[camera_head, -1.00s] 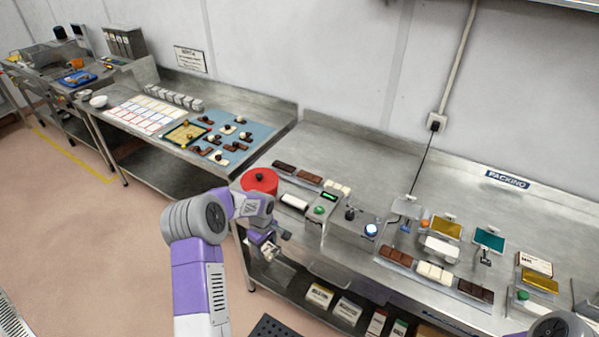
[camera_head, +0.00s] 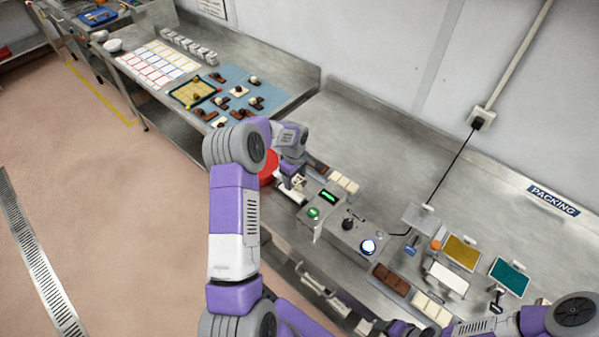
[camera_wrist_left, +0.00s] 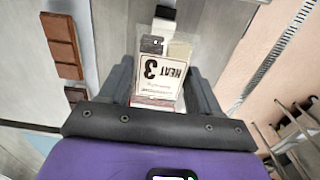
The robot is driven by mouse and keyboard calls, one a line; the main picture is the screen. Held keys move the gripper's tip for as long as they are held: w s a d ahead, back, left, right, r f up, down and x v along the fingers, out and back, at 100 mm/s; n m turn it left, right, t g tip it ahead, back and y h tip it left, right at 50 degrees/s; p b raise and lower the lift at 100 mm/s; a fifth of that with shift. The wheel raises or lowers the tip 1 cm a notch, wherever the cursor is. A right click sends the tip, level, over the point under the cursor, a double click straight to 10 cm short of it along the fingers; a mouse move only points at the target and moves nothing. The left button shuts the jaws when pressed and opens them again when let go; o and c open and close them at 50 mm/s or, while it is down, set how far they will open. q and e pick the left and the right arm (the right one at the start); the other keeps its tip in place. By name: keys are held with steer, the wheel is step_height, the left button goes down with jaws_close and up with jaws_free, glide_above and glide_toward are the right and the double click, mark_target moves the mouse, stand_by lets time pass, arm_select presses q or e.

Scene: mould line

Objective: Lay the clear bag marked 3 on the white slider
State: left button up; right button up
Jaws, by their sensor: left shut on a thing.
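My left gripper (camera_head: 291,185) is shut on a clear bag with a printed label (camera_wrist_left: 160,75). In the left wrist view the label shows a large 3, upside down, between the two fingers. In the head view the gripper is over the steel bench, with the bag small and partly hidden by the hand. A white slider (camera_head: 289,198) lies just under the gripper, left of the green-button unit, mostly covered. I cannot tell whether the bag touches it.
A red round thing (camera_head: 268,167) stands close behind the hand. The green-button unit (camera_head: 318,208) and a grey box with a blue-white button (camera_head: 356,238) are to the right. A brown chocolate bar (camera_wrist_left: 62,45) lies beside the fingers.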

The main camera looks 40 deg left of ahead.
mark_target(295, 194)
arm_select(q)
steer(key=shift+s+f, duration=0.2)
steer(key=shift+f, duration=0.4)
step_height(295, 194, down, 3)
steer(key=shift+w+r+b, duration=0.15)
steer(key=shift+r+b, duration=0.05)
steer(key=shift+b, duration=0.55)
steer(key=shift+f+b, duration=0.4)
steer(key=shift+f, duration=0.05)
steer(key=shift+f+b, duration=0.6)
steer(key=shift+f, duration=0.1)
steer(key=shift+d, duration=0.15)
steer(key=shift+f+b, duration=0.2)
steer(key=shift+b, duration=0.65)
steer(key=o, duration=1.2)
